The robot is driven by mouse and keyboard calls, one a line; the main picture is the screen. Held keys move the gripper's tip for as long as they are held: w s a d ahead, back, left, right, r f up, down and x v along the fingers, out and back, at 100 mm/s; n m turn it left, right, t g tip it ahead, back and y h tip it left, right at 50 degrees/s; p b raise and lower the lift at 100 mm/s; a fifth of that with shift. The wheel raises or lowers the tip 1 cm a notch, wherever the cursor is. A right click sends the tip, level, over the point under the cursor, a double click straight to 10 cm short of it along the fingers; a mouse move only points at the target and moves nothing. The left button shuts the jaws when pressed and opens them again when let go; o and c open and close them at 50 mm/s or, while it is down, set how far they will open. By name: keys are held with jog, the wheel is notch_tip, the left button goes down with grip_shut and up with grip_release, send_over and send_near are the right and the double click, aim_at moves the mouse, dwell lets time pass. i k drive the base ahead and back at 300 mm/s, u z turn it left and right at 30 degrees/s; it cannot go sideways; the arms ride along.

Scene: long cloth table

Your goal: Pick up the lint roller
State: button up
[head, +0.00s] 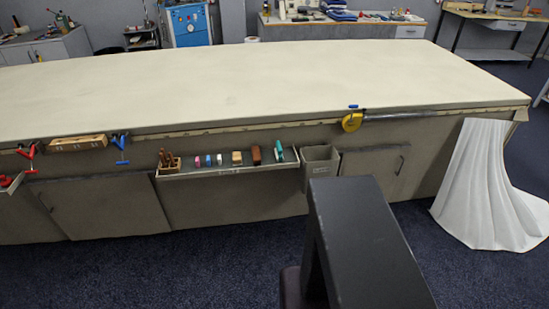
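I cannot pick out the lint roller for certain. A narrow shelf (228,172) on the front of the long table (270,80) holds several small items, too small to identify surely. Among them are a pink piece (198,161), a tan block (237,157), a brown block (256,155) and a green-and-white item (279,151). A wooden holder with upright tools (168,161) stands at the shelf's left end. My gripper is not in view; only a dark part of my own body shows at the bottom.
The cloth tabletop is bare. A grey bin (320,166) hangs right of the shelf. A yellow disc (352,122) sits at the front edge. White cloth (487,190) drapes to the floor at right. Red clamps (27,150) are at left. The dark carpet (190,265) in front is clear.

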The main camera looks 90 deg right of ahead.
aim_at(279, 151)
jog(key=i, duration=0.9)
jog(key=z, duration=3.75)
jog(key=i, duration=0.2)
jog(key=u, duration=0.8)
